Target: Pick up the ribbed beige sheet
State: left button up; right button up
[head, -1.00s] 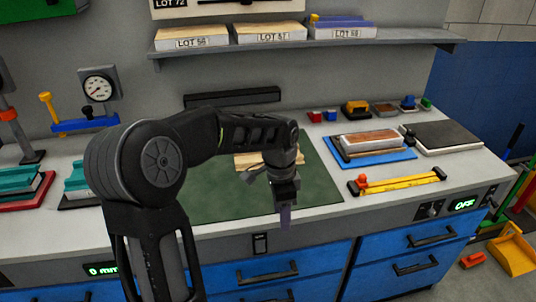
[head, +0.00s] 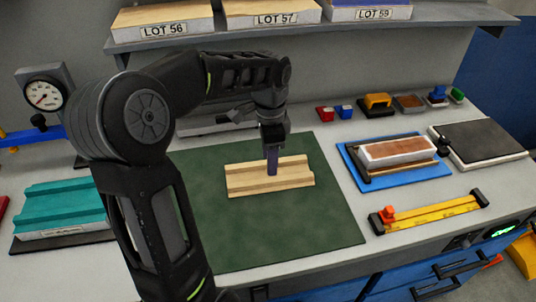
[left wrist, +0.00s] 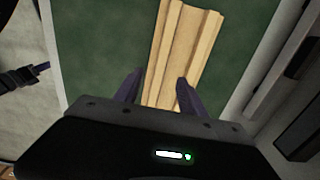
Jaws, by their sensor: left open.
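The ribbed beige sheet (head: 243,181) lies flat on the green mat (head: 225,225) in the head view. It also shows in the left wrist view (left wrist: 186,45), running up from between the fingers. My left gripper (head: 272,170) points down over the middle of the sheet. In the left wrist view its two dark fingers (left wrist: 157,92) are apart, one on each side of the sheet. I cannot tell whether they touch it. My right gripper is not in view.
A teal ribbed block (head: 60,205) is at the left. A blue tray (head: 405,175) with a brown-topped block, a yellow level-like tool (head: 430,211) and a dark plate (head: 480,143) are at the right. A shelf (head: 330,36) with labelled stacks runs above. The mat's front is clear.

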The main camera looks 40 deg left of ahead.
aim_at(271, 180)
pick_arm(q)
jog(key=shift+w+a+r, duration=0.1)
jog(key=shift+w, duration=0.05)
jog(key=shift+f, duration=1.3)
notch_tip(271, 180, down, 5)
jog(key=shift+w+f+p, duration=0.1)
jog(key=shift+p, duration=0.55)
jog(key=shift+c, duration=0.3)
